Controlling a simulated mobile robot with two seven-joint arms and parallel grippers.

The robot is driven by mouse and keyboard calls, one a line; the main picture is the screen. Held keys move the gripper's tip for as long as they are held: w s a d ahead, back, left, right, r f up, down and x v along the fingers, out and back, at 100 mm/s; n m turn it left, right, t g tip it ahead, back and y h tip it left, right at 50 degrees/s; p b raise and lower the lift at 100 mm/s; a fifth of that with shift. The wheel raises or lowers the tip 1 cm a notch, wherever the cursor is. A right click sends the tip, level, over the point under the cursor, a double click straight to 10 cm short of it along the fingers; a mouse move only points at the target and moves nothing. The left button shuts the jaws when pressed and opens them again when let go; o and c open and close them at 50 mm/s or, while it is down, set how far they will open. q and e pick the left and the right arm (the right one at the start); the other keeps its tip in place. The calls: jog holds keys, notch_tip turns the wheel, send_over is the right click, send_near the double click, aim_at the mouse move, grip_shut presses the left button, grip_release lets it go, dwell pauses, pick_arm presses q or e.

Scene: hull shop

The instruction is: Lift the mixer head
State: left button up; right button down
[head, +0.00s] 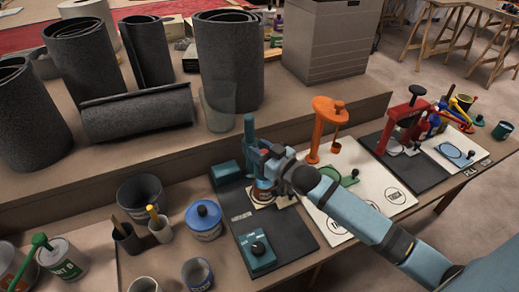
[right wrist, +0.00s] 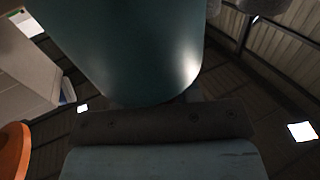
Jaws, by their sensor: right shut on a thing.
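The mixer head (head: 249,135) is a teal body standing tilted up above a black mat, partly hidden by my gripper. In the right wrist view, a large smooth teal surface (right wrist: 135,45) fills the upper middle, close to the gripper; it looks like the mixer head. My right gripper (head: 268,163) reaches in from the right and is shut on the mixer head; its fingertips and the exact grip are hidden. An amber container (head: 263,190) sits below the gripper on a pale square. My left gripper is not in view.
A teal control box (head: 262,261) with a black knob stands at the mat's front. A blue-lidded pot (head: 204,220) and cups are to the left. An orange stand (head: 323,128) and a red press (head: 408,118) are to the right. Grey rolls (head: 229,62) stand on the shelf behind.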

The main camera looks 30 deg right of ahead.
pick_arm(q)
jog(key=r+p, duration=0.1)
jog(key=p, duration=0.3)
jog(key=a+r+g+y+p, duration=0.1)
jog(key=p, duration=0.4)
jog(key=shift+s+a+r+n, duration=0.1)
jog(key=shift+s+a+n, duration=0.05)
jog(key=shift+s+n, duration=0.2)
pick_arm(e)
notch_tip(320, 180, up, 10)
jog(key=shift+w+r, duration=0.1)
jog(key=c, duration=0.8)
grip_release()
jog(key=shift+c, duration=0.2)
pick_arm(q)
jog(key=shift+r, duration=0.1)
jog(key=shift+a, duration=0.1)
